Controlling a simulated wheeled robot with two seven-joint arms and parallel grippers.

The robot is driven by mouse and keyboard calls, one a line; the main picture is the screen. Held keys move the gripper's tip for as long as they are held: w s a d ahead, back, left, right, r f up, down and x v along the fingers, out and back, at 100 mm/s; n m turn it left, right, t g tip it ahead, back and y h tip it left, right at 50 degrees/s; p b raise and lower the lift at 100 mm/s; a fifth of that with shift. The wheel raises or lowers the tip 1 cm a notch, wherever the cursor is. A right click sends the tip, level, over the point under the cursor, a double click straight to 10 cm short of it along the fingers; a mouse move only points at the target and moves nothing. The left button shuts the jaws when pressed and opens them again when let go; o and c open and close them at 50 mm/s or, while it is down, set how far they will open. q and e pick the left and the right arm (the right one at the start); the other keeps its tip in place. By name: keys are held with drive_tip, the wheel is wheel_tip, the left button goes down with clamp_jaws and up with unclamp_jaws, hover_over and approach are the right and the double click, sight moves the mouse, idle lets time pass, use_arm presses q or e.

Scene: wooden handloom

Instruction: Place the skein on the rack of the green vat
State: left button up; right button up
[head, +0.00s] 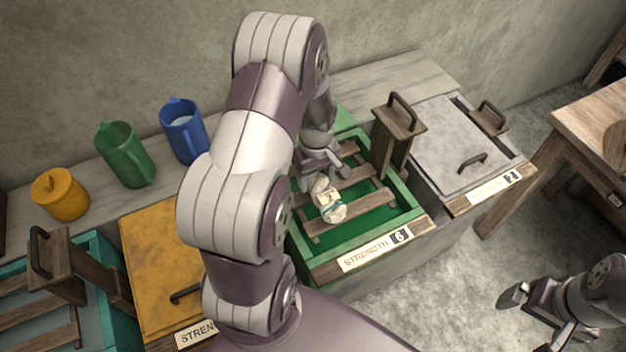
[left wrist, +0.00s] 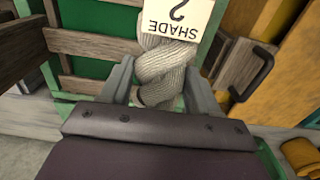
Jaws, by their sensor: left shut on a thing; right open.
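The skein (head: 333,212) is a pale twisted hank with a paper tag. It is at the wooden rack (head: 375,201) of the green vat (head: 409,190); I cannot tell whether it touches the slats. My left gripper (head: 322,181) reaches down over the vat and is shut on the skein. In the left wrist view the skein (left wrist: 163,68) is between the two fingers, and its tag (left wrist: 178,14) reads "SHADE 2". The vat's front label (head: 372,250) reads "STRENGTH" 6. My right gripper (head: 536,318) is open and empty over the floor at the lower right.
A yellow-lidded vat (head: 158,262) and a teal vat (head: 112,300) stand left of the green one; a grey-lidded vat (head: 445,145) stands right. A wooden handled piece (head: 395,150) rises by the green vat. Green (head: 125,155) and blue (head: 183,135) jugs and a yellow pot (head: 60,195) line the back ledge.

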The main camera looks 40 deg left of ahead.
sight(313, 184)
use_arm(q)
drive_tip(key=shift+w+a+f, duration=0.7)
drive_tip(key=shift+a+f, duration=0.1)
drive_tip(key=shift+a, duration=0.15)
drive_tip(key=f, duration=0.3)
drive_tip(key=shift+s+d+f, duration=0.2)
drive_tip(key=shift+s, duration=0.05)
drive_tip(key=shift+w+a+f, duration=0.15)
drive_tip(key=shift+f, duration=0.15)
drive_tip(key=o, duration=1.2)
drive_tip(key=shift+c, duration=0.2)
wheel_tip(313, 184, up, 12)
drive_tip(key=shift+r, duration=0.1)
drive_tip(key=s+d+r+m, duration=0.2)
drive_tip(key=s+d+m, duration=0.2)
drive_tip(key=d+m, duration=0.2)
drive_tip(key=s+d+r+m+t, duration=0.1)
drive_tip(key=s+d+r+m, duration=0.1)
drive_tip(key=s+d+m, duration=0.2)
drive_tip(key=d+m, duration=0.2)
drive_tip(key=d, duration=0.2)
drive_tip(key=shift+s+r+m, duration=0.15)
drive_tip(key=shift+s+m, duration=0.2)
drive_tip(key=shift+m, duration=0.05)
